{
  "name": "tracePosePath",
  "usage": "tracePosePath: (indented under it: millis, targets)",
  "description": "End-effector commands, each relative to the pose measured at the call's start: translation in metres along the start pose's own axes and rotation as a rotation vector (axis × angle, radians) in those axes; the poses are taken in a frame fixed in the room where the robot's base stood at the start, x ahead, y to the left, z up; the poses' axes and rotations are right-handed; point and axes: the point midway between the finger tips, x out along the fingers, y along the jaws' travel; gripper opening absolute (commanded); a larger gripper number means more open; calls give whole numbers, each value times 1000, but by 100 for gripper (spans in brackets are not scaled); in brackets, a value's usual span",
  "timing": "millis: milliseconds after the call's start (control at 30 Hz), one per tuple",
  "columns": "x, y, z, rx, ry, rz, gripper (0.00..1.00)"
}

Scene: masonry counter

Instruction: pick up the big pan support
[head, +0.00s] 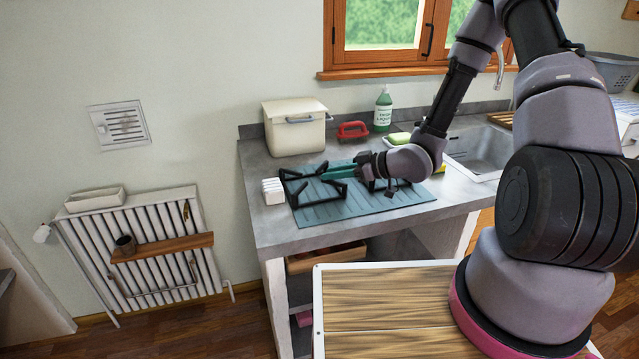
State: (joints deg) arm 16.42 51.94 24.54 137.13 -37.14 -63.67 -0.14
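A black metal pan support (296,191) lies on the left part of a ribbed teal mat (330,212) on the counter. A second black support (378,186) shows to its right, partly hidden by my arm, so I cannot compare their full sizes. My gripper (326,174) reaches in from the right, with its teal fingers low over the right side of the left support. The fingers are too small in the picture to tell whether they are open or touching it.
A white block-like item (273,191) stands just left of the mat. A cream box (295,127), a red-handled item (352,130), a green bottle (383,109) and a sponge (398,139) stand at the back. The sink (482,150) is at the right. The mat's front is clear.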

Motion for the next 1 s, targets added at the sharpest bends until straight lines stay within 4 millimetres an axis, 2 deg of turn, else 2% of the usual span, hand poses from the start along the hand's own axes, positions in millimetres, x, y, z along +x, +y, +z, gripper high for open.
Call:
tracePosePath:
  millis: [200, 467, 700, 833, 1000]
  targets:
    - [36, -2, -1, -2, 1, -4, 26]
    - [57, -1, -4, -2, 0, -2, 26]
    - [92, -1, -12, 0, -1, -2, 26]
    - [101, 0, -12, -1, -1, 0, 26]
    - [102, 0, -12, 0, -2, 0, 26]
